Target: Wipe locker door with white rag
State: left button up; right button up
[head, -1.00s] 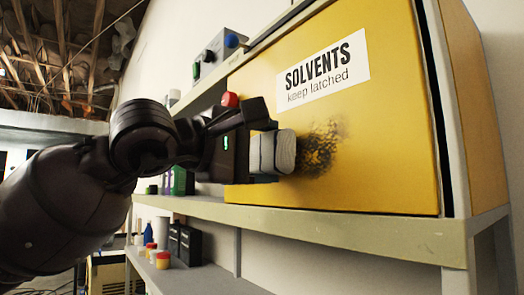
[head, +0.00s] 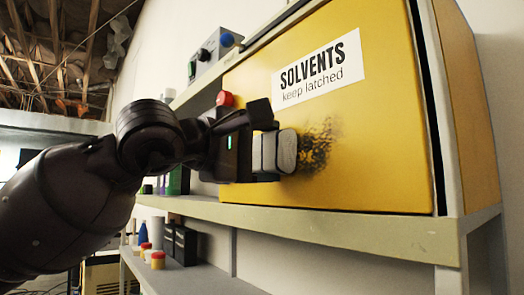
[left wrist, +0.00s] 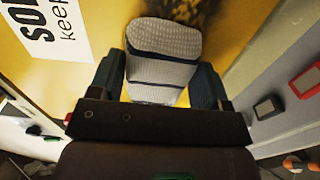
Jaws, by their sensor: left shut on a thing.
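The yellow locker door (head: 390,120) carries a white label reading "SOLVENTS keep latched" (head: 319,72). A dark speckled smudge (head: 321,143) is on the door below the label. My left gripper (head: 268,152) is shut on the folded white rag (head: 287,151), whose face is at the left edge of the smudge. In the left wrist view the rag (left wrist: 163,72) sits between both fingers, with the door (left wrist: 110,15) behind it. Whether the rag presses on the door is hard to tell. The rag hides part of the door. My right gripper is not in view.
The locker stands on a pale shelf (head: 370,229). Small bottles and jars (head: 155,258) stand on the lower shelf. Open room lies before the door's right part.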

aim_at(282, 149)
pick_arm(q)
jog(key=shift+w+d, duration=0.15)
jog(key=shift+d, duration=0.1)
jog(key=shift+s+d, duration=0.5)
jog(key=shift+s, duration=0.25)
jog(key=shift+s+d, duration=0.45)
jog(key=shift+s, duration=0.3)
jog(key=shift+s+d+b, duration=0.2)
jog(key=shift+s+d, duration=0.7)
jog(key=shift+s, duration=0.25)
jog(key=shift+s+d+b, duration=0.15)
jog(key=shift+s+d, duration=0.75)
jog(key=shift+s, duration=0.2)
jog(key=shift+s+d, duration=0.7)
jog(key=shift+s, duration=0.25)
jog(key=shift+s+d, duration=0.65)
jog(key=shift+s, duration=0.25)
jog(key=shift+w+a+b, duration=0.1)
jog(key=shift+w+b, duration=0.1)
jog(key=shift+b, duration=0.1)
